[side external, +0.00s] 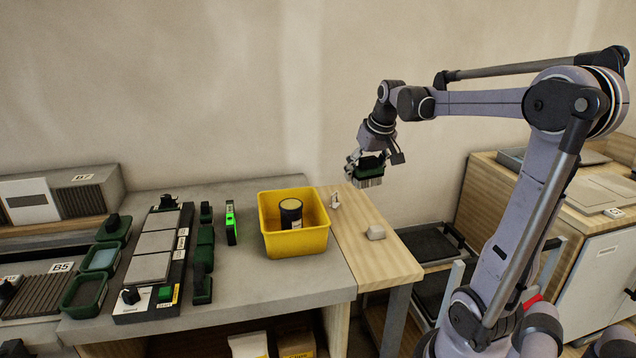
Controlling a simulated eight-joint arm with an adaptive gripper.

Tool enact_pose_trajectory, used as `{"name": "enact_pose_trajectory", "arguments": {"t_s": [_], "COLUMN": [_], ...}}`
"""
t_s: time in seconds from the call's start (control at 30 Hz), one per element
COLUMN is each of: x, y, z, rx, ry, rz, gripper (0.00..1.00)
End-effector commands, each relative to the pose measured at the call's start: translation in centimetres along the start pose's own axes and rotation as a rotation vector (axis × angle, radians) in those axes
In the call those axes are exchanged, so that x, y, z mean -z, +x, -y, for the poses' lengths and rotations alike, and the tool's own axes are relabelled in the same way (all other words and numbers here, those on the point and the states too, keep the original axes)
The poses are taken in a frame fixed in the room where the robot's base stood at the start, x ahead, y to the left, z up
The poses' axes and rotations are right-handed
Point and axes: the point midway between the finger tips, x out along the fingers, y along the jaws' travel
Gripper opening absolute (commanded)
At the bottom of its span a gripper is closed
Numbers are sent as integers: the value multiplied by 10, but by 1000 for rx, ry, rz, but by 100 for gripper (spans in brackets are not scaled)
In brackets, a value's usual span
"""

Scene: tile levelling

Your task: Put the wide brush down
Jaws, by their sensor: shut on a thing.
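The wide brush (369,171) has a dark green body with pale bristles along its lower edge. My gripper (366,160) is shut on it and holds it in the air, above the far part of the wooden board at the right end of the bench. The bristles point down and are clear of the surface. The fingertips are small and partly hidden by the brush. The wooden board (372,248) has bare room along its middle and front.
A small white item (335,200) and a pale block (375,232) stand on the board. A yellow bin (296,245) with a dark can (291,212) is left of it. Farther left are a green level (231,225), green tools (204,252) and a rack of grey tiles (153,244).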

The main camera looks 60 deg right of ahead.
Motion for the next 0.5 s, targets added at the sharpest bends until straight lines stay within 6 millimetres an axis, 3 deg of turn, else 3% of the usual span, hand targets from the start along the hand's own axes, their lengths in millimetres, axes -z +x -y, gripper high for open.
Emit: {"name": "enact_pose_trajectory", "arguments": {"t_s": [0.2,0.5], "x": [60,127], "y": [21,64], "z": [23,66], "rx": [24,55], "ry": [-58,-133], "rz": [0,-1], "gripper": [24,24]}}
